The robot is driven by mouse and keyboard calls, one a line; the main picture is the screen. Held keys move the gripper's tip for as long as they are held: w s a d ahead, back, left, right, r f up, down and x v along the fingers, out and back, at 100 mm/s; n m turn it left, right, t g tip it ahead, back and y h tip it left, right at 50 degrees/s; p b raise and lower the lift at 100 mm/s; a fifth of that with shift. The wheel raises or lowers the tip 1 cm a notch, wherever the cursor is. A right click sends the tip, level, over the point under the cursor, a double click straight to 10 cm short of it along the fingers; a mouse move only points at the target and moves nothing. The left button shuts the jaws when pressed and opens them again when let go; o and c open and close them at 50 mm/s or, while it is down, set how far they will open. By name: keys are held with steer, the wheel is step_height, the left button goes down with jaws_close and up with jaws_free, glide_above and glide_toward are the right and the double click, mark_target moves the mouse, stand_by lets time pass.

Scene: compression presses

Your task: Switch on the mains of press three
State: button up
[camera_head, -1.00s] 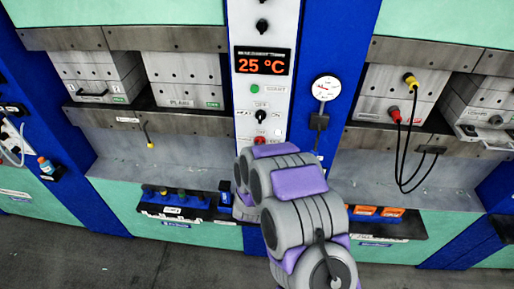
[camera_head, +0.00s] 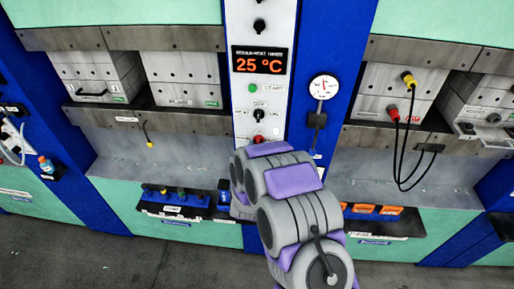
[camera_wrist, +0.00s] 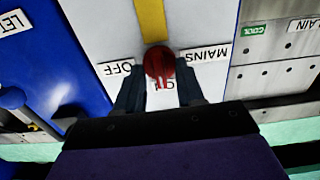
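The mains switch of the middle press column is a red knob (camera_head: 259,141) low on the white control panel (camera_head: 241,125), just above my arm in the head view. In the wrist view the red knob (camera_wrist: 159,64) shows upside down between labels reading MAINS (camera_wrist: 207,54) and OFF (camera_wrist: 117,68). Another label below it is partly covered. My gripper (camera_wrist: 160,83) has its two dark fingers apart, one on each side of the knob. Whether they touch it is unclear. In the head view my arm hides the gripper.
Above the knob are a black selector switch (camera_head: 259,115), a green button (camera_head: 253,88) and a display (camera_head: 260,62) reading 25 °C. A pressure gauge (camera_head: 324,87) is on the blue column to the right. Cables (camera_head: 401,150) hang at the right press.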

steer(key=shift+f, duration=0.1)
steer(key=s+p, duration=0.7)
steer(key=s, duration=1)
steer(key=shift+s+a+p, duration=0.15)
steer(key=shift+a+p, duration=0.15)
steer(key=shift+a, duration=0.05)
steer(key=shift+f, duration=0.1)
